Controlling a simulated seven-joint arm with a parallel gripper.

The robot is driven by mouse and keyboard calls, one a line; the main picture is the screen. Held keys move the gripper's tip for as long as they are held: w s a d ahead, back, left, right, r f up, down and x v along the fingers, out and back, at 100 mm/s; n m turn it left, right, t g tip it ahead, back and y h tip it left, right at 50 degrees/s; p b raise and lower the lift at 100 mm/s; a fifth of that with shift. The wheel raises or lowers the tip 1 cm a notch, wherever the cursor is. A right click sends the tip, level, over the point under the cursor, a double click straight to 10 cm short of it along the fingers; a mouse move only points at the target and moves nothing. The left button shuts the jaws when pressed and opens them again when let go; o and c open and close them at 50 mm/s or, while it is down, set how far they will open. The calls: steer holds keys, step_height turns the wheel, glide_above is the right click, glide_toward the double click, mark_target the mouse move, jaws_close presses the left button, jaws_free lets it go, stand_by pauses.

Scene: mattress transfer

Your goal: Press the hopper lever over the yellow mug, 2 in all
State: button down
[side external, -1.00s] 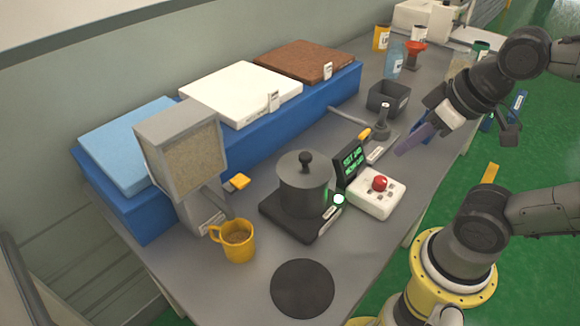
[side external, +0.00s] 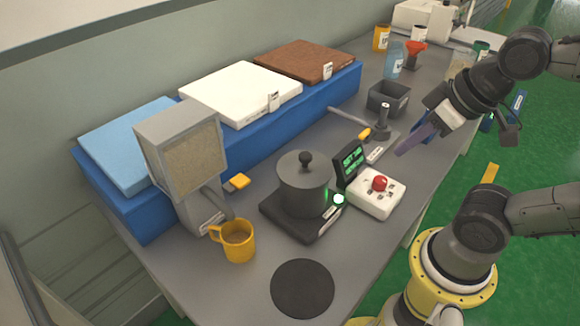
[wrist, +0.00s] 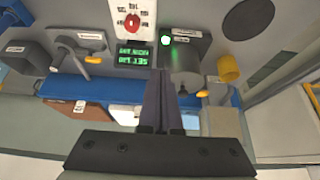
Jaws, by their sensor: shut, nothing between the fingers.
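The yellow mug (side external: 238,250) stands upright under the spout of the grey hopper (side external: 187,160), with brown contents inside. The mug also shows at the right of the wrist view (wrist: 229,68). The hopper has a clear front with tan grains behind it. Its lever has a yellow tip (side external: 239,181), sticking out to the right above the table; a yellow tip also shows in the wrist view (wrist: 203,94). My gripper (side external: 400,152) is shut and empty, in the air at the right, well away from the lever and mug. Its fingers (wrist: 160,84) are together in the wrist view.
A lidded grey pot (side external: 304,190) stands on a dark base between the hopper and a white box with a red button (side external: 379,184). A small green-text screen (side external: 351,166) is beside it. A black disc (side external: 302,288) lies in front. Mattress samples (side external: 240,93) lie behind on a blue block.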

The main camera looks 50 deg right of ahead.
stand_by(0.8)
steer(key=w+d+r+n+t+h, duration=0.1)
steer(key=w+d+r+n+t, duration=0.15)
steer(key=w+r, duration=0.5)
steer(key=n+y, duration=0.3)
steer(key=n, duration=0.6)
glide_above(245, 181)
step_height(245, 181, down, 8)
steer(key=shift+t, duration=0.45)
steer(key=shift+r, duration=0.1)
steer(key=shift+f, duration=4.4)
